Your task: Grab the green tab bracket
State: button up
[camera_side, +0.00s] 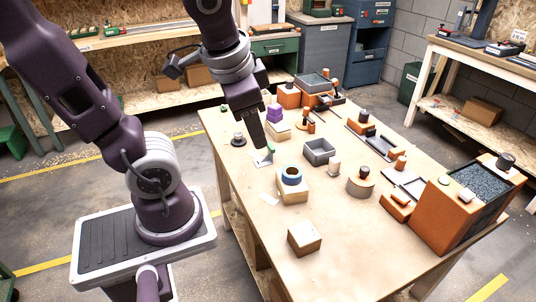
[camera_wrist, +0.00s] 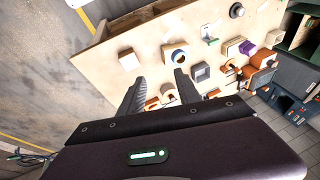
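The green tab bracket (camera_side: 263,157) is a small pale-grey piece with a green tab. In the wrist view the bracket (camera_wrist: 209,35) is small, above and right of the fingertips. My gripper (camera_side: 276,140) points down over the table, apart from the bracket. In the wrist view my gripper (camera_wrist: 159,76) has its two dark fingers spread with nothing held between them. The exact height above the bracket is hard to judge.
A wooden block with a blue ring (camera_side: 291,176), a grey open bin (camera_side: 319,152) and a block with a purple piece (camera_side: 275,114) stand near the bracket. A round dark-topped part (camera_side: 238,139) is left of it. An orange crate (camera_side: 450,215) stands far right. The front-left tabletop is mostly clear.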

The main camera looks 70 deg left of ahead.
jog(key=w+a+f+m+g+y, duration=0.2)
jog(key=w+a+f+m+y, duration=0.15)
jog(key=a, duration=0.45)
jog(key=w+a+f+m+g+y, duration=0.2)
jog(key=w+a+f, duration=0.25)
jog(key=a, duration=0.25)
jog(key=m+y, duration=0.6)
jog(key=m, duration=0.5)
send_over(270, 145)
jog(key=f, duration=0.8)
jog(key=a+f, duration=0.1)
jog(key=f, duration=0.3)
jog(key=shift+f, duration=0.3)
jog(key=shift+t, duration=0.3)
notch_tip(270, 145, down, 8)
jog(key=shift+w+r, duration=0.1)
jog(key=shift+r, duration=0.15)
jog(key=x, duration=0.3)
grip_shut()
